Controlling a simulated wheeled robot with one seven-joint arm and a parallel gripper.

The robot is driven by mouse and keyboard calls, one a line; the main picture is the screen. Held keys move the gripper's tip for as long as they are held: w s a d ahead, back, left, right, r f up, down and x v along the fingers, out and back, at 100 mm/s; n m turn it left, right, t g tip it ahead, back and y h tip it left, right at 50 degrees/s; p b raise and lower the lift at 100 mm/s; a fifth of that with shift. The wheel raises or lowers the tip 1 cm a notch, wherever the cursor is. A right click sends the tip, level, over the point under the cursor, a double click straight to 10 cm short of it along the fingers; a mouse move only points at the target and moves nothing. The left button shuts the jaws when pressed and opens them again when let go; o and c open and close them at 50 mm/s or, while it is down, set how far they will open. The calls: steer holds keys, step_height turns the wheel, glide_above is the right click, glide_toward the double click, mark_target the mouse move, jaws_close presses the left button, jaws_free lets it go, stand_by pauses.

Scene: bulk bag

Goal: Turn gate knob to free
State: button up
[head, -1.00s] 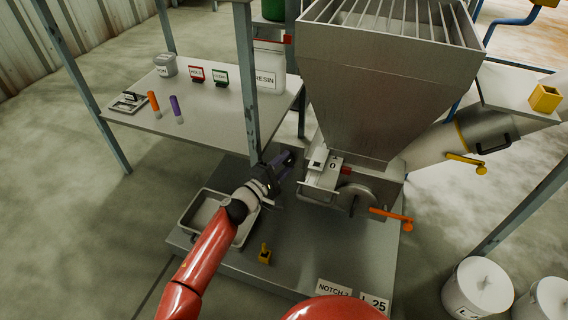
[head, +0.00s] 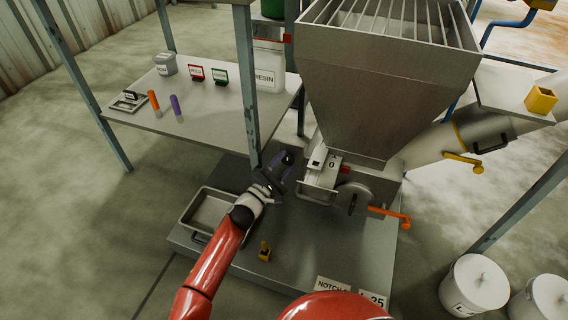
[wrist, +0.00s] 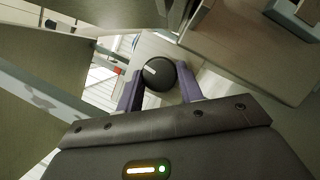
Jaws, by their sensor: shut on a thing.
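The gate knob (wrist: 159,73) is black and round with a short white line on its face. In the wrist view the line lies to the left of the knob's centre, tilted. My gripper (wrist: 159,88) has its purple fingers on either side of the knob, shut on it. In the head view my gripper (head: 282,171) is left of the hopper's lower housing, and the dark knob (head: 288,158) shows at its fingertips. Any position marks around the knob are not readable.
The grey hopper (head: 385,80) stands right of my gripper, with a handwheel (head: 354,198) and an orange lever (head: 390,214) below it. A table post (head: 247,90) rises close on the left. A tray (head: 190,218) and a yellow piece (head: 264,252) are on the platform.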

steer(key=o, duration=1)
steer(key=v, duration=0.8)
